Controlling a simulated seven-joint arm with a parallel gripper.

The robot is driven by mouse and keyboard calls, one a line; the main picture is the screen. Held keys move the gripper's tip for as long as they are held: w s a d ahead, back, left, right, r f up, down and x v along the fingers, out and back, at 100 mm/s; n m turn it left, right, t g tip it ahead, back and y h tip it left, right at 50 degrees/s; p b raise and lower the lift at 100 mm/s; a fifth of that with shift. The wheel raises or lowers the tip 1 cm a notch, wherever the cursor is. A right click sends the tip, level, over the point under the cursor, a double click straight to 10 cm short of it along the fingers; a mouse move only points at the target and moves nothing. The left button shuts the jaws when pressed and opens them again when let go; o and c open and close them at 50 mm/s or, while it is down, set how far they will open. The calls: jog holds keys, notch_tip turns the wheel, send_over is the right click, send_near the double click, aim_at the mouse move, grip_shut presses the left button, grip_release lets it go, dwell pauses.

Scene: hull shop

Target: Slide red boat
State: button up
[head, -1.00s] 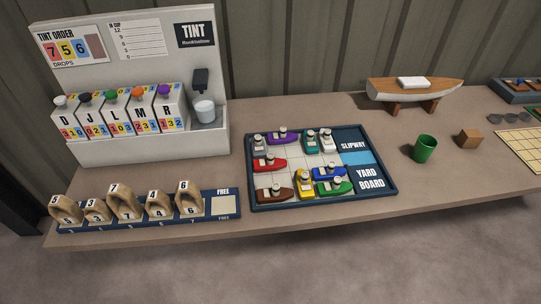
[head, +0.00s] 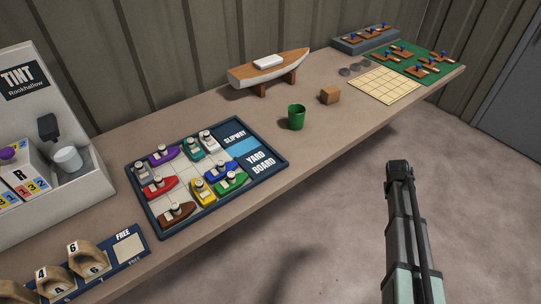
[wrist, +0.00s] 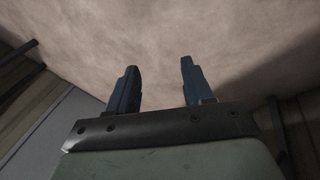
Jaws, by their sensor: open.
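The red boat (head: 159,188) lies on the yard board (head: 168,233) in the head view, near the board's left rim, with its bow to the right. Pale empty cells lie ahead of its bow. A light blue strip (head: 243,147) by the slipway label is on the board's right part. A purple boat (head: 165,154) is behind the red one and a brown boat (head: 175,215) is in front of it. My gripper (wrist: 160,78) is open and empty in the wrist view, over bare floor, away from the board.
Yellow (head: 203,192), blue (head: 219,171), green (head: 231,182), teal (head: 193,149) and white (head: 208,142) boats also stand on the board. Right of it are a green cup (head: 296,117), a wooden block (head: 330,95) and a model hull (head: 268,68). The tint stand (head: 35,115) rises at left.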

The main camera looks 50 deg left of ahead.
jog(key=w+a+r+n+t+y, duration=0.2)
jog(key=a+r+t, duration=0.1)
jog(key=a+r, duration=1.6)
jog(key=shift+n+g+y, duration=0.4)
jog(key=shift+n+g, duration=0.4)
jog(key=shift+g, duration=0.1)
jog(key=s+a+r, duration=0.1)
jog(key=s+a, duration=0.4)
jog(key=s, duration=0.1)
jog(key=s+a+r, duration=0.1)
jog(key=s+a, duration=0.5)
jog(key=s+a+r, duration=0.2)
jog(key=s+a, duration=0.3)
jog(key=s, duration=0.2)
jog(key=shift+a, duration=0.35)
jog(key=s+a+r+n+g, duration=0.1)
jog(key=s+a, duration=0.2)
jog(key=s, duration=0.4)
jog(key=s+a+r+g, duration=0.1)
jog(key=s+a+r, duration=0.15)
jog(key=s, duration=0.45)
notch_tip(320, 180, up, 6)
jog(key=n+g, duration=0.3)
send_over(158, 177)
jog(key=shift+h, duration=0.4)
notch_tip(158, 177, down, 12)
jog(key=shift+f, duration=0.25)
jog(key=shift+c, duration=0.5)
